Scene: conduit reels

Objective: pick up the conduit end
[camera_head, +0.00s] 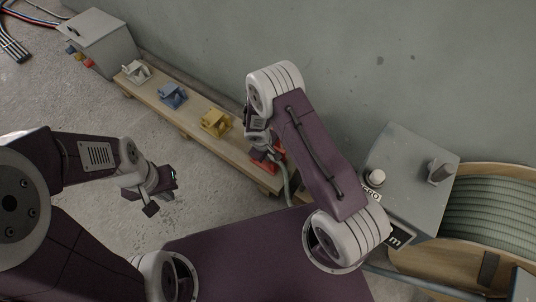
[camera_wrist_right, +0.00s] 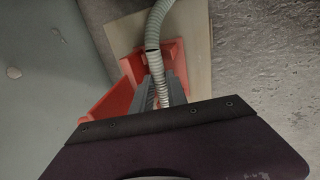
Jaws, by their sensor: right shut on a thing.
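The grey-green ribbed conduit (camera_wrist_right: 159,25) comes down from the top of the right wrist view to the red bracket (camera_wrist_right: 115,100). Its lower part (camera_wrist_right: 157,78) lies between the fingers of my right gripper (camera_wrist_right: 160,93), which is shut on it. The very tip is hidden by the gripper. In the head view, my right gripper (camera_head: 262,152) is at the red bracket (camera_head: 264,164) near the bench's right end, and the conduit (camera_head: 286,188) hangs beside it. My left gripper (camera_head: 163,193) is open and empty over the floor at left.
A low wooden bench (camera_head: 190,128) runs along the wall with a cream bracket (camera_head: 136,71), a blue bracket (camera_head: 172,95) and a yellow bracket (camera_head: 215,122). A grey box (camera_head: 98,38) stands at the far left end. A reel of conduit (camera_head: 490,213) and a grey cabinet (camera_head: 405,165) stand at right.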

